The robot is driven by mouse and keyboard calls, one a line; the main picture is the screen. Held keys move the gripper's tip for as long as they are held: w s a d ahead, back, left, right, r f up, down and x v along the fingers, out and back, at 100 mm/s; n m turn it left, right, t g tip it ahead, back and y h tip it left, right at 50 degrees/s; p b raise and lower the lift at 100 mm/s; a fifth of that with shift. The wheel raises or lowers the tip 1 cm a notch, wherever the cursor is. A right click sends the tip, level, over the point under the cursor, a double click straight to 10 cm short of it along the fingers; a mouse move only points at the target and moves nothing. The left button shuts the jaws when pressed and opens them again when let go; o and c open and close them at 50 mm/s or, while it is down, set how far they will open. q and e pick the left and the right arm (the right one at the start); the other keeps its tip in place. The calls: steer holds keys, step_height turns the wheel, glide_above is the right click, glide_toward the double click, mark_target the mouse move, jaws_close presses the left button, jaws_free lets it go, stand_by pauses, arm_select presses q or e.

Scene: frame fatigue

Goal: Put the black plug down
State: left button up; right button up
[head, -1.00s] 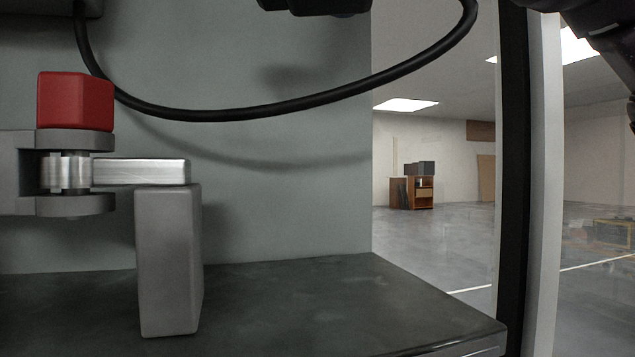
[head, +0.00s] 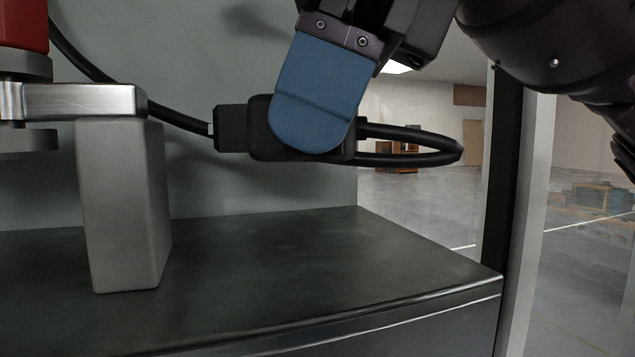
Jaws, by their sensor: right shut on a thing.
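The black plug (head: 264,147) hangs in the air in the middle of the head view, above the dark tabletop (head: 250,262). My right gripper (head: 312,130) comes down from the upper right and is shut on the plug. Its blue finger covers the plug's middle. A black cable (head: 440,142) leaves the plug's right side and loops back behind it. The plug's narrower block end points left. My left gripper is not in view.
A grey metal block (head: 125,205) stands on the table at left, with a metal bar (head: 85,101) on top and a red part (head: 22,25) above. A grey panel rises behind. The tabletop right of the block is clear up to its front and right edges.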

mark_target(297, 254)
step_height(297, 254, down, 2)
steer(key=shift+f, duration=1.85)
steer(key=shift+f, duration=0.1)
steer(key=o, duration=1)
